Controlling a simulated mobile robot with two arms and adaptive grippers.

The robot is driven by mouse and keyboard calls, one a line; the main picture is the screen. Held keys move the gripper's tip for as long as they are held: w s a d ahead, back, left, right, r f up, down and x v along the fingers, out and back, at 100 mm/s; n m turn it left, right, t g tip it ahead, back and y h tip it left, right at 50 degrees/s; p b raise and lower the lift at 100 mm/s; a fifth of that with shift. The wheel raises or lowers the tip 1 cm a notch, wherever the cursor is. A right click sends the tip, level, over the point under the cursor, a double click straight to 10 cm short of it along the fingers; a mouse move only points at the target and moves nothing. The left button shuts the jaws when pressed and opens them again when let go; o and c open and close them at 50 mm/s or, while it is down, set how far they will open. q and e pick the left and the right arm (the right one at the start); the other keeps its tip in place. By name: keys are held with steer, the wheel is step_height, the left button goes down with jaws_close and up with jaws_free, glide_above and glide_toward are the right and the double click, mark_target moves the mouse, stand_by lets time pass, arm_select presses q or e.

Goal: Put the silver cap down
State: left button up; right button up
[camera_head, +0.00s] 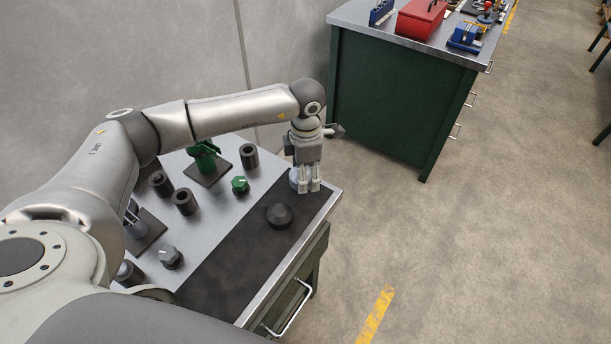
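My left gripper (309,187) points down over the far right corner of the workbench, at the end of the dark mat (232,262). A pale silver rounded piece (295,178), which looks like the silver cap, shows just left of and partly behind its fingers. The fingers stand close together with a narrow gap. I cannot tell whether they grip the cap or whether it touches the bench. A dark grey cap (280,215) sits on the mat nearer to me. My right gripper is not in view.
On the bench (228,207) stand a green fixture (204,155), a green knob (240,185), a grey knob (170,257) and several dark cylinders (185,201). The mat's near part is clear. A green cabinet (395,100) with a red toolbox (420,18) stands beyond a floor gap.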

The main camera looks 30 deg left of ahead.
arm_select(q)
steer(key=shift+w+a+f, duration=0.2)
steer(key=shift+w+f, duration=0.15)
steer(key=shift+f, duration=0.1)
step_height(320, 180, down, 2)
steer(key=shift+f+p, duration=0.15)
steer(key=shift+p, duration=0.85)
steer(key=shift+f, duration=0.3)
steer(key=shift+f, duration=0.1)
steer(key=shift+f+b, duration=0.15)
steer(key=shift+b, duration=0.15)
steer(key=o, duration=1)
steer(key=shift+r, duration=0.2)
